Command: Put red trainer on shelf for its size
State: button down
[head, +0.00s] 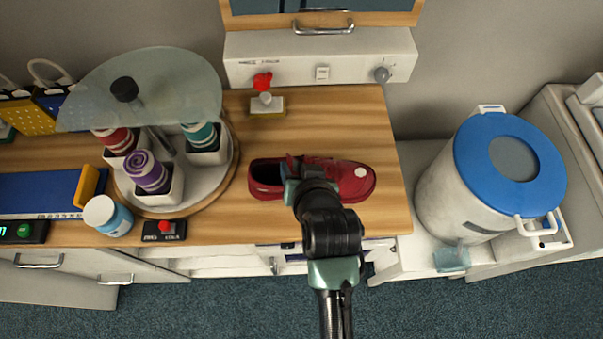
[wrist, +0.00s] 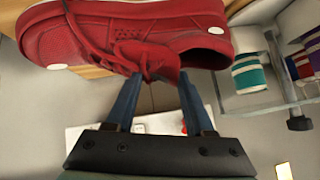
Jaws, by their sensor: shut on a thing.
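The red trainer (head: 357,178) is over the wooden counter in the head view, its opening to the left and its white-spotted toe to the right. In the wrist view the red trainer (wrist: 120,28) fills the top of the picture, with red laces hanging. My gripper (head: 305,170) reaches over its middle and is shut on it. In the wrist view the blue fingers of my gripper (wrist: 158,90) meet the shoe at the laces. I cannot tell whether the sole touches the counter. No shelf marked with a size can be made out.
A round carousel (head: 228,175) with rolled cloths in white cups and a glass top stands left on the counter (head: 330,115). A red-knobbed block (head: 266,104) sits behind the trainer. A blue-lidded bin (head: 450,195) stands right. The counter's front right is clear.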

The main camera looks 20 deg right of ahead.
jog(key=shift+w+f, duration=0.1)
jog(key=shift+f, duration=1.85)
jog(key=shift+f, duration=0.15)
jog(key=shift+c, duration=1.4)
grip_release()
jog(key=shift+r, duration=0.2)
jog(key=v, duration=1.2)
